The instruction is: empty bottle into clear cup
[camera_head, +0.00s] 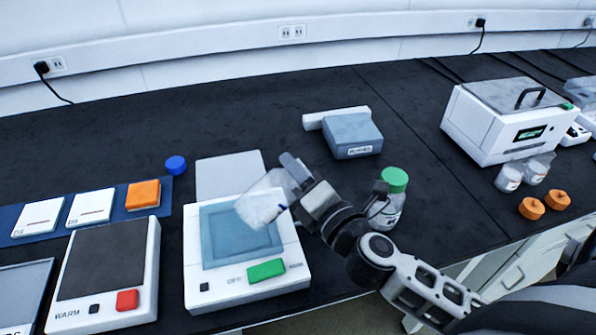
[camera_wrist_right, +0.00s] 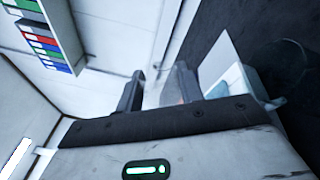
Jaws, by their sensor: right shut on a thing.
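My right gripper (camera_head: 297,172) is shut on a clear bottle (camera_head: 262,207) with a whitish lower part. The bottle is tilted, its far end pointing down and left over the teal panel of a white device (camera_head: 297,262). In the right wrist view the two dark fingers of the right gripper (camera_wrist_right: 160,90) show, and the bottle between them is hard to make out. I cannot pick out a separate clear cup for certain; it may overlap the bottle in the head view. A faint clear round outline shows at the right of the wrist view. My left gripper is not in view.
A blue cap (camera_head: 176,165) lies on the black bench. A hot plate labelled WARM (camera_head: 150,275) is at left, a grey-blue box (camera_head: 352,132) behind. The bench's back left is clear.

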